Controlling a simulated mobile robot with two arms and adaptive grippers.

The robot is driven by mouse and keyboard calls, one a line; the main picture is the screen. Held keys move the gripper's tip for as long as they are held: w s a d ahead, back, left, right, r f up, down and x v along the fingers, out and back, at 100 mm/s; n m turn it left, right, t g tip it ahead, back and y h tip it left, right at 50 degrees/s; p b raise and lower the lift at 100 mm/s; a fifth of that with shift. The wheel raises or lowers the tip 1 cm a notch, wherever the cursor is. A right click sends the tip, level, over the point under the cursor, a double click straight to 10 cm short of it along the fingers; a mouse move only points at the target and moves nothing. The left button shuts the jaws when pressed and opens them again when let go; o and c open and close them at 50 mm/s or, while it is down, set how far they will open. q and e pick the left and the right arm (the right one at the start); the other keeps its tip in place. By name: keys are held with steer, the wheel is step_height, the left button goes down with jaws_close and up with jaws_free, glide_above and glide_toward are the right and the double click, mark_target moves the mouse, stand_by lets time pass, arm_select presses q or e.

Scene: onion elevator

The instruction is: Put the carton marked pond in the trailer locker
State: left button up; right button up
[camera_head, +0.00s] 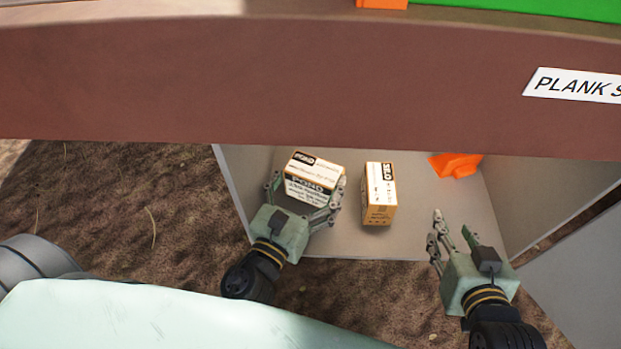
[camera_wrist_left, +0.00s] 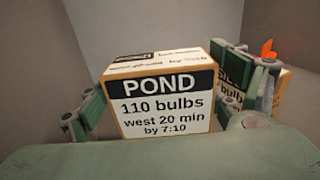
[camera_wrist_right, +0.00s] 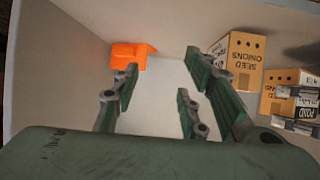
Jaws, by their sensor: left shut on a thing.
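The carton marked POND (camera_head: 312,180) is inside a grey open-fronted compartment (camera_head: 345,243), at its left. My left gripper (camera_head: 304,199) is around it, with fingers at both sides, shut on it. In the left wrist view the carton (camera_wrist_left: 163,98) faces me, its label reading "110 bulbs, west 20 min by 7:10". It also shows at the right of the right wrist view (camera_wrist_right: 306,107). I cannot tell whether it is lifted off the floor. My right gripper (camera_head: 453,232) is open and empty at the compartment's front right; it also shows in the right wrist view (camera_wrist_right: 157,88).
An orange object (camera_head: 455,164) lies at the back right. A brown board (camera_head: 300,90) with a partly cut-off "PLANK S" sign (camera_head: 575,85) overhangs the compartment.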

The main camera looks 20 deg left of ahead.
mark_target(308, 197)
arm_select(q)
step_height(308, 197, down, 2)
steer(key=shift+f+b, duration=0.15)
steer(key=shift+b, duration=1)
steer(key=shift+f, duration=0.15)
arm_select(e)
steer(key=w+a+r+t+y, duration=0.2)
steer(key=r+t, duration=0.5)
steer(key=r, duration=0.5)
steer(key=shift+w+a+r, duration=0.35)
steer(key=shift+w, duration=0.35)
arm_select(q)
steer(key=shift+f, duration=0.15)
arm_select(e)
steer(key=shift+s+r+t+y, duration=0.1)
steer(key=shift+r+t+y, duration=0.2)
steer(key=shift+r, duration=0.25)
arm_select(q)
steer(key=shift+f+b, duration=0.1)
steer(key=shift+b, duration=0.3)
arm_select(e)
steer(key=shift+s+r+t, duration=0.1)
steer(key=shift+r+t, duration=0.3)
steer(key=shift+r, duration=0.25)
steer(key=shift+a+r, duration=0.1)
steer(key=shift+r, duration=0.1)
